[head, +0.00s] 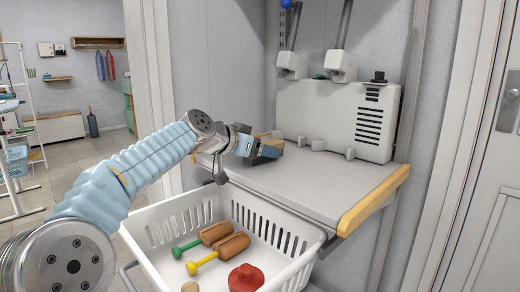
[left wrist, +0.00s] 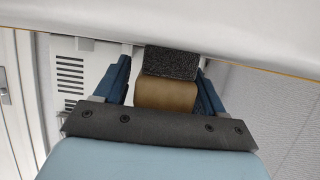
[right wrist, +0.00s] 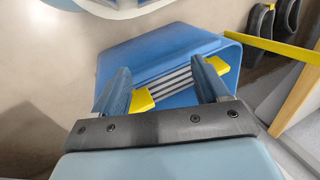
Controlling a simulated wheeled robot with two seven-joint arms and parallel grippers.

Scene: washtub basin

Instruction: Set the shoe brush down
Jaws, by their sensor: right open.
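The shoe brush (left wrist: 166,95) has a tan wooden back and dark bristles. In the left wrist view it lies between the two blue fingers of my left gripper (left wrist: 165,75), which appears shut on it. The bristles face the pale surface at the top of that view; I cannot tell whether they touch it. In the head view my left gripper (head: 268,146) is low over the grey shelf (head: 310,187), and the brush (head: 272,139) is partly hidden by it. My right gripper (right wrist: 160,82) is open and empty, and shows only in the right wrist view.
A white basket (head: 275,218) below the shelf holds green- and yellow-handled tools (head: 204,240) and a red object (head: 246,278). A white ribbed panel (head: 345,115) stands behind the shelf. The shelf's right part is clear. A blue bin (right wrist: 165,60) is near my right gripper.

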